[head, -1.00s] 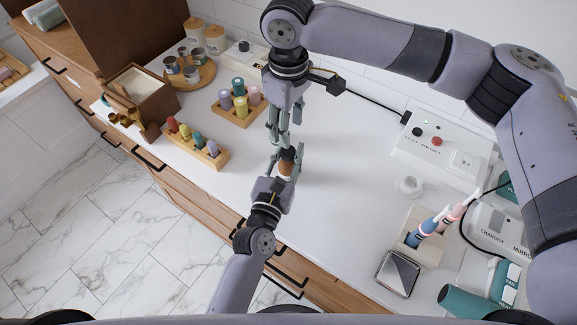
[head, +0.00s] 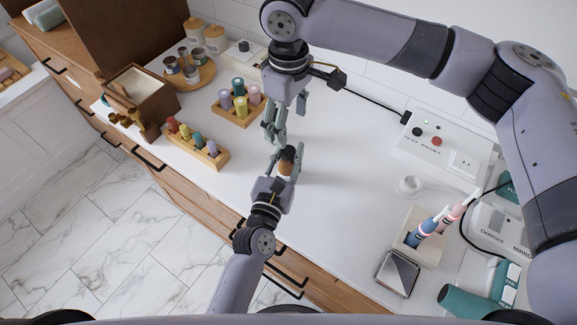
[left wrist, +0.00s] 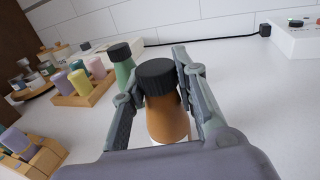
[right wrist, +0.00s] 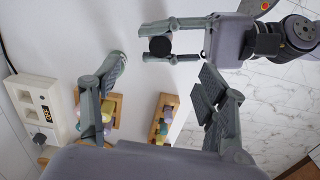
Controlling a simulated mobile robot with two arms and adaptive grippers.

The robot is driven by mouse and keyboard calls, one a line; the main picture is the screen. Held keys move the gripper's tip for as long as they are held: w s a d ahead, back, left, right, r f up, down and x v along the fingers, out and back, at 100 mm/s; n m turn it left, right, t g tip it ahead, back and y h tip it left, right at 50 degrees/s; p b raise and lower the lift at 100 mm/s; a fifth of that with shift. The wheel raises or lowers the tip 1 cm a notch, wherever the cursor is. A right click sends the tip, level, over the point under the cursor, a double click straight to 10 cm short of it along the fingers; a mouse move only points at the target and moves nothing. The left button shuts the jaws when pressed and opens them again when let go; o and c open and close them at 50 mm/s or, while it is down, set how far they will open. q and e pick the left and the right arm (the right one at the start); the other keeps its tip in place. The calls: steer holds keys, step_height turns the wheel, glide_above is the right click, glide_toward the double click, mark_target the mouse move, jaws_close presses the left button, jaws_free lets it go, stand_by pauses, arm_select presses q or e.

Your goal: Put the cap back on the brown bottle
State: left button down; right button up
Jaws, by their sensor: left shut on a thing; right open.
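The brown bottle (left wrist: 168,122) stands between the fingers of my left gripper (head: 285,165), which is shut on it. In the head view the bottle (head: 286,168) looks upright over the white counter. The black cap (left wrist: 157,77) sits on top of the bottle's neck and looks level; how tightly it is on cannot be told. The right wrist view shows the cap (right wrist: 160,47) from above. My right gripper (head: 273,138) is open and empty, a little above and beside the cap, its fingers clear of it.
A wooden rack (head: 238,115) with several colored bottles and another rack (head: 208,158) with small colored bottles stand to the left.

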arm_select(q)
steer(key=shift+f, duration=0.15)
arm_select(e)
step_height(320, 180, up, 11)
arm_select(q)
steer(key=c, duration=1.4)
jaws_free()
steer(key=shift+a, duration=0.1)
steer(key=shift+o, duration=1.1)
steer(key=v, duration=1.2)
